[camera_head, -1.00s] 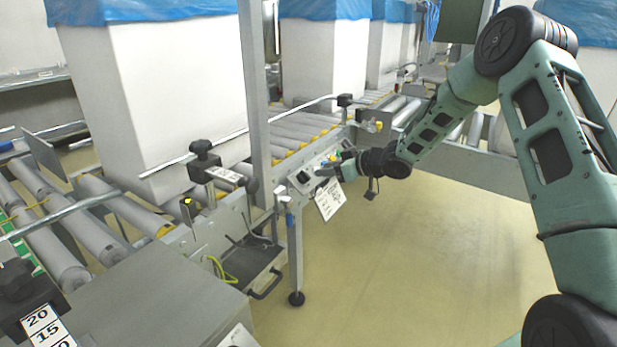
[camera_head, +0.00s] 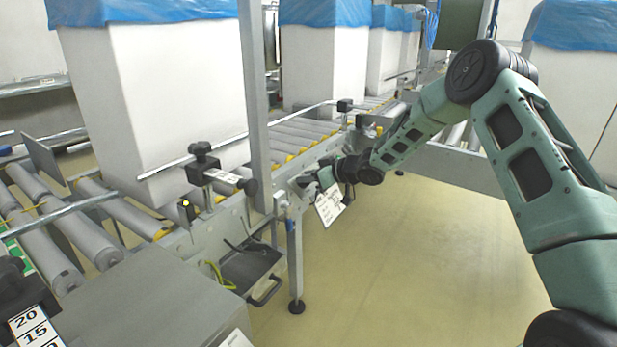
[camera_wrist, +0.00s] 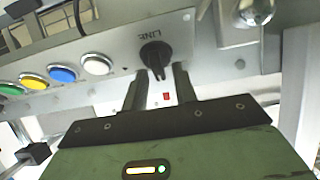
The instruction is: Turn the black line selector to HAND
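The black line selector (camera_wrist: 155,54) is a round knob with a pointer on a grey panel (camera_wrist: 118,48), under the upside-down word LINE in the wrist view. Its pointer extends down in the picture, towards the gap between my fingers. My gripper (camera_wrist: 160,74) is open, with one fingertip on each side of the pointer end. I cannot tell whether either finger touches it. No HAND marking is readable. In the head view my gripper (camera_head: 318,181) is at the panel on the conveyor side, and it and my arm hide the selector.
White (camera_wrist: 97,63), blue (camera_wrist: 62,75), yellow (camera_wrist: 33,80) and green (camera_wrist: 9,89) buttons sit left of the selector. A metal cylinder (camera_wrist: 252,12) is at upper right. The floor (camera_head: 420,260) in front is clear.

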